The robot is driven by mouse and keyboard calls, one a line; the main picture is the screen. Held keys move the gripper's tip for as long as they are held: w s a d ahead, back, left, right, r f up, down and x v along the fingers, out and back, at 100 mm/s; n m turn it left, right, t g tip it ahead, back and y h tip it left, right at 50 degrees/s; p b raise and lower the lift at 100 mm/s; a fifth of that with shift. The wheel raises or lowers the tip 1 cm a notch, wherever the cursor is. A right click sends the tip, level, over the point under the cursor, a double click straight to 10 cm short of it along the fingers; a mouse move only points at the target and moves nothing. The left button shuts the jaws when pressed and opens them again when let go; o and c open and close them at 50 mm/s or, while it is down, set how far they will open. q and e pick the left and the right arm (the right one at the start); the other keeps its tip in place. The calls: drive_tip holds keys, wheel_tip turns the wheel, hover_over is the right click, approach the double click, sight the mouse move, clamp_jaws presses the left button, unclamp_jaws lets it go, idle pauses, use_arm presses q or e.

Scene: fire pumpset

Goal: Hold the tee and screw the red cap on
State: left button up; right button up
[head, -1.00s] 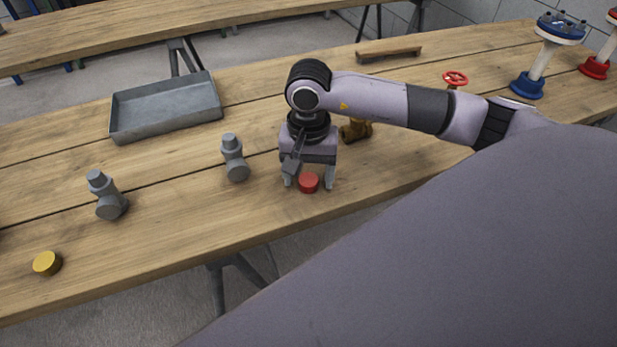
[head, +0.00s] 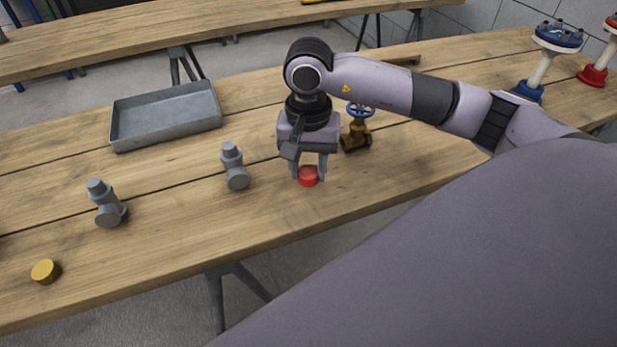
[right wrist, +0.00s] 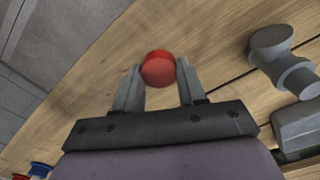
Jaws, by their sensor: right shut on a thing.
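The red cap (head: 308,176) is between the fingers of my right gripper (head: 309,178), which is shut on it and holds it a little above the bench. The cap also shows between the fingertips in the right wrist view (right wrist: 158,69). A grey tee (head: 235,166) stands on the bench just left of the gripper, apart from it; a grey fitting, likely this tee, shows at the right of the right wrist view (right wrist: 283,62). A second grey tee (head: 107,205) stands farther left. My left gripper is not in view.
A yellow cap (head: 45,271) lies at the bench's front left. A grey metal tray (head: 165,133) is behind the tees. A brass valve with a blue handwheel (head: 357,130) stands just right of my right gripper. Blue and red flanged pieces are at far right.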

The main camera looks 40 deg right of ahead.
wheel_tip(320, 180, up, 16)
drive_tip(key=p, duration=0.1)
drive_tip(key=shift+f, duration=0.25)
drive_tip(key=n, duration=0.8)
approach(308, 171)
drive_tip(key=a+f, duration=0.5)
drive_tip(key=f, duration=0.1)
drive_tip(key=shift+d, duration=0.1)
drive_tip(key=shift+w+d, duration=0.1)
drive_tip(key=shift+d, duration=0.1)
